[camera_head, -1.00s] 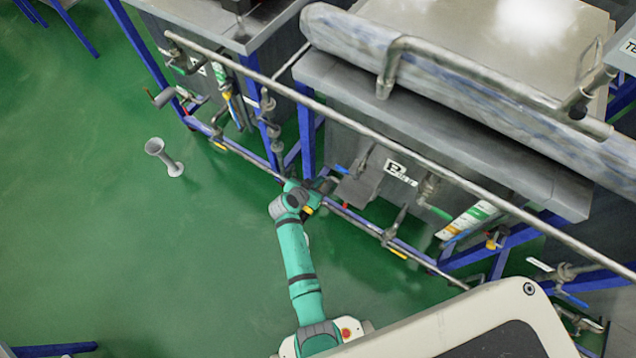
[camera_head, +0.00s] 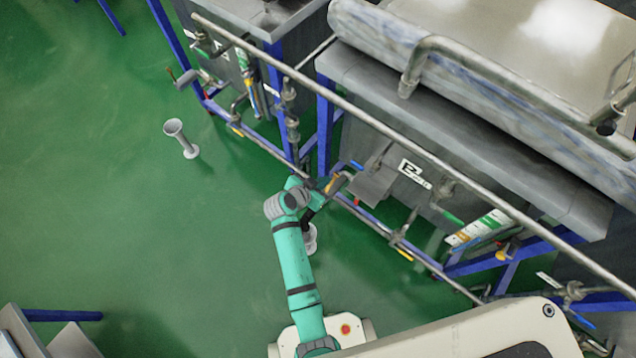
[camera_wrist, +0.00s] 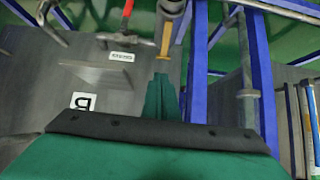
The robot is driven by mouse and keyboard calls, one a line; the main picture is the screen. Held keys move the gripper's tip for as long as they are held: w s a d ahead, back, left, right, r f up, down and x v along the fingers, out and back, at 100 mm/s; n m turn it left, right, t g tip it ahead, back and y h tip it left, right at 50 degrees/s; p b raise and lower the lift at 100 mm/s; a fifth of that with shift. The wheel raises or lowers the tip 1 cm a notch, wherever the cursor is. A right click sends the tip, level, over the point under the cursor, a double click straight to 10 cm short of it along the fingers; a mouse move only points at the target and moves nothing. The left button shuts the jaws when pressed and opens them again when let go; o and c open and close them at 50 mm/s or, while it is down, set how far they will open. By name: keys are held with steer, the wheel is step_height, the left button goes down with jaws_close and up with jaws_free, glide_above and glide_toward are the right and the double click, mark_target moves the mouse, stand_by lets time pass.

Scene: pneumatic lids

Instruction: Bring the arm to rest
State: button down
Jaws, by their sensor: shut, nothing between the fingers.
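My arm (camera_head: 297,265) is teal with grey joints. In the head view it reaches up the picture from my pale base, bent at its far end beside the pipework. My gripper (camera_wrist: 163,82) shows in the wrist view with its teal fingers together and nothing held. Its tips appear in front of a grey panel, close below a pipe end with an orange handle (camera_wrist: 166,38). Whether they touch anything cannot be told. In the head view the gripper is hard to make out among the arm's end and the pipes.
A long rail (camera_head: 383,138) runs diagonally before grey tanks on blue frames. A lower pipe with valves (camera_head: 402,240) lies close to the arm's end. A grey flared stand (camera_head: 181,138) is on the floor. Open green floor (camera_head: 130,220) lies to the left.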

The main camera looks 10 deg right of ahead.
steer(key=shift+r+v, duration=0.25)
steer(key=shift+v, duration=2.45)
steer(key=shift+w+d, duration=0.1)
steer(key=shift+d, duration=0.1)
steer(key=s+a+n+t+y, duration=0.25)
steer(key=s+a, duration=0.25)
steer(key=s, duration=0.3)
steer(key=s+a+n+t+y, duration=0.25)
steer(key=s+a+n, duration=0.2)
steer(key=s, duration=0.35)
steer(key=s+r+n+t+y, duration=0.1)
steer(key=s+r+t, duration=0.1)
steer(key=s+r, duration=0.5)
steer(key=s+r+n+t+y, duration=0.1)
steer(key=s+r+n+t, duration=0.1)
steer(key=s+r, duration=0.5)
step_height(320, 180, up, 6)
steer(key=shift+a+r+n+t+y, duration=0.2)
steer(key=shift+a+n+t+y, duration=0.1)
steer(key=shift+a+y, duration=0.1)
steer(key=shift+w, duration=0.1)
